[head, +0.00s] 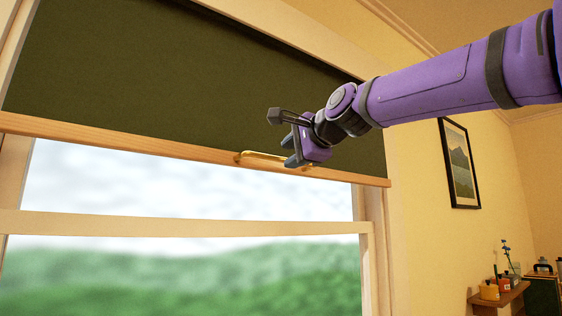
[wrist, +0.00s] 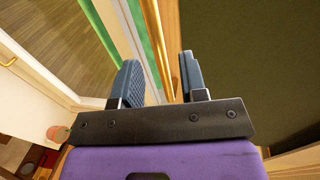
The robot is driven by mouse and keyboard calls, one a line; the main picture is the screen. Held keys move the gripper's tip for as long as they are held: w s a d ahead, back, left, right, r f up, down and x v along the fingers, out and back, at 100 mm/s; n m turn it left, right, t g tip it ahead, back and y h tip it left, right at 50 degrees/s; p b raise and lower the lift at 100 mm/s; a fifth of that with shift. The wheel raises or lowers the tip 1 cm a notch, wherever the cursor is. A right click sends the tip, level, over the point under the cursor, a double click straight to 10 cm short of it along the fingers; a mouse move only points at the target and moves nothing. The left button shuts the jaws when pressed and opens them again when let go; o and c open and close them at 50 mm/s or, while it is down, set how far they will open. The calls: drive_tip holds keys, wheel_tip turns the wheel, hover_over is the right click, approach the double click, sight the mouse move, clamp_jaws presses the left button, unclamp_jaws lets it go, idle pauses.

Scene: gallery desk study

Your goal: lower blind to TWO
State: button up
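The dark green blind (head: 190,80) covers the upper part of the window. Its wooden bottom rail (head: 120,138) hangs above the window's crossbar, with a brass handle (head: 255,154) on it. My gripper (head: 289,150) is at the right part of the handle and hides some of it. In the wrist view my gripper (wrist: 160,80) has its two blue-grey fingers apart. The brass handle (wrist: 153,40) and the green blind (wrist: 245,60) also show there, with the handle in line with the gap between the fingers. I cannot tell whether they touch. No mark reading TWO is visible.
The window crossbar (head: 180,224) runs below the rail, with bare glass between them. A framed picture (head: 459,163) hangs on the wall to the right. A small wooden shelf (head: 498,295) with several items is at the lower right.

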sight(284, 159)
drive_tip(key=shift+x, duration=2.15)
clamp_jaws()
